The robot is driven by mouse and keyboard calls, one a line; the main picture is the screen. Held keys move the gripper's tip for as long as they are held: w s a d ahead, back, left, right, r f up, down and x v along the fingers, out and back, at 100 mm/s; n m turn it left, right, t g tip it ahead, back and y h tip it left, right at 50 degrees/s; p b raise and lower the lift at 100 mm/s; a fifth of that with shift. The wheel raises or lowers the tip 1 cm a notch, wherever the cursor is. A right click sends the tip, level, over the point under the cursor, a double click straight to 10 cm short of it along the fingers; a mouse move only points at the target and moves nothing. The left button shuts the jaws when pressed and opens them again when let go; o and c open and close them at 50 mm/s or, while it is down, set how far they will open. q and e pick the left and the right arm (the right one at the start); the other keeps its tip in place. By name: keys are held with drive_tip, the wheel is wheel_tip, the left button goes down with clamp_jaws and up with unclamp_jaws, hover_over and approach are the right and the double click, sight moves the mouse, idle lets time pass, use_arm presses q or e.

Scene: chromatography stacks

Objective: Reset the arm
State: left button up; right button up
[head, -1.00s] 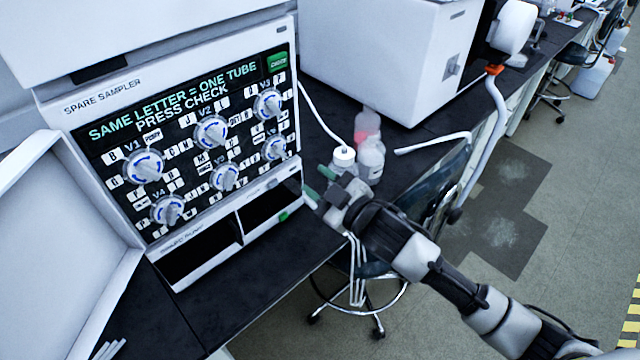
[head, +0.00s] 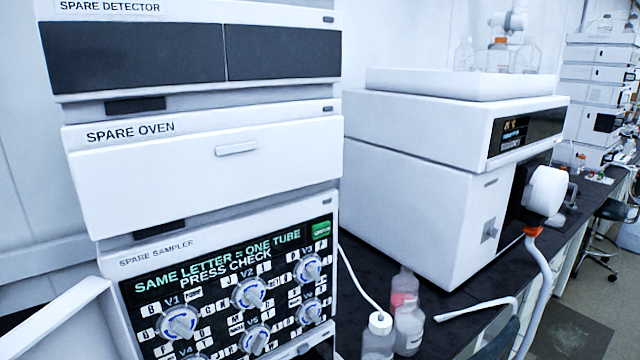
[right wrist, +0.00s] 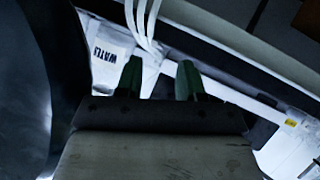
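My right gripper (right wrist: 160,80) shows only in the right wrist view. Its two green fingertips stand apart with nothing visible between them. Behind them are white tubes (right wrist: 140,22) and a pale surface with partly hidden dark lettering. Neither of my arms shows in the head view, and my left gripper is not in view. The spare sampler (head: 222,240) has several white knobs and a dark panel reading "SAME LETTER = ONE TUBE PRESS CHECK". A green button (head: 321,230) is at its upper right.
The spare oven (head: 205,165) and spare detector (head: 195,100) are stacked above the sampler. A large white instrument (head: 425,200) stands to the right. Bottles, one white-capped (head: 379,335), stand on the dark bench in front of it. An open white panel (head: 60,325) is at lower left.

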drive_tip(key=s+d+f+m+g+h, duration=0.2)
drive_tip(key=s+d+f+g, duration=0.1)
drive_tip(key=s+f, duration=0.65)
drive_tip(key=s+d+f+m+g+h, duration=0.1)
drive_tip(key=s+d+f+g, duration=0.15)
drive_tip(key=s+f, duration=0.7)
drive_tip(key=s+d+f+m+g, duration=0.1)
drive_tip(key=s+f, duration=0.4)
drive_tip(key=s, duration=0.7)
drive_tip(key=s+d+f+m+g+h, duration=0.1)
drive_tip(key=s+f+g, duration=0.3)
drive_tip(key=s, duration=0.9)
wheel_tip(320, 180, down, 2)
drive_tip(key=shift+f+m, duration=0.2)
drive_tip(key=shift+m, duration=0.1)
drive_tip(key=shift+d+g, duration=0.1)
drive_tip(key=shift+g, duration=0.15)
drive_tip(key=shift+c, duration=0.3)
